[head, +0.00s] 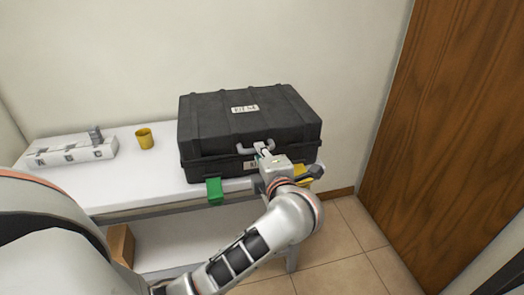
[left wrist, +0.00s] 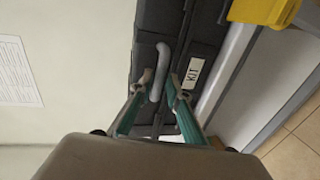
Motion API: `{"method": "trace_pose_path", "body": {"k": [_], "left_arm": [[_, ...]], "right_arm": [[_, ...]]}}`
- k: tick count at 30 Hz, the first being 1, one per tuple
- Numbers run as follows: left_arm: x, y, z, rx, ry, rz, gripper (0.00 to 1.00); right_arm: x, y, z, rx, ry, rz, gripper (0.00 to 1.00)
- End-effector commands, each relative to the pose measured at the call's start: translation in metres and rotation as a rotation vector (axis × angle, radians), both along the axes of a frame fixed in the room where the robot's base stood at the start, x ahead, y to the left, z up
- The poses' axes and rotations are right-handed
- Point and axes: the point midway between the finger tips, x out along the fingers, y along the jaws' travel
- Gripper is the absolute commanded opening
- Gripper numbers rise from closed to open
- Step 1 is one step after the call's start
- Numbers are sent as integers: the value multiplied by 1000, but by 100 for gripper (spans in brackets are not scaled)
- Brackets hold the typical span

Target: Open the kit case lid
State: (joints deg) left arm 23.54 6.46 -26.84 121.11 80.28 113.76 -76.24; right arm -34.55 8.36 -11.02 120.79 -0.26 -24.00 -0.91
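The black kit case (head: 248,122) stands on the white table with its lid down. Its grey curved handle (head: 254,147) is at the front and also shows in the left wrist view (left wrist: 162,55). My left gripper (head: 266,158) is at the front of the case. In the left wrist view its two green-padded fingers (left wrist: 159,78) lie on either side of the handle, with the handle between their tips. I cannot tell if both tips press on it. A KIT label (left wrist: 193,73) is beside the right finger. My right gripper is not in view.
A green piece (head: 214,190) and a yellow piece (head: 301,171) are at the table's front edge, below the case. A yellow cup (head: 144,138) and a white rack (head: 70,150) stand left of the case. A wooden door (head: 440,130) is at the right.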

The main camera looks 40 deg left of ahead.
Motion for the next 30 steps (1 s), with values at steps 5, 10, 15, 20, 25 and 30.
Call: {"method": "trace_pose_path", "body": {"k": [5, 10, 15, 20, 25, 30], "left_arm": [[14, 17, -7, 2, 1, 2, 17], [19, 23, -7, 0, -1, 1, 17], [20, 24, -6, 0, -1, 1, 17], [20, 24, -6, 0, -1, 1, 0], [20, 23, -6, 0, -1, 1, 0], [20, 23, 1, -7, 1, 1, 0]], "right_arm": [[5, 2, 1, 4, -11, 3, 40], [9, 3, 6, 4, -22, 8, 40], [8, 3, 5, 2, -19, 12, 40], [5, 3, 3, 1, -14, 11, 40], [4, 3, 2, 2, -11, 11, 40], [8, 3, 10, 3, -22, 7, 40]]}}
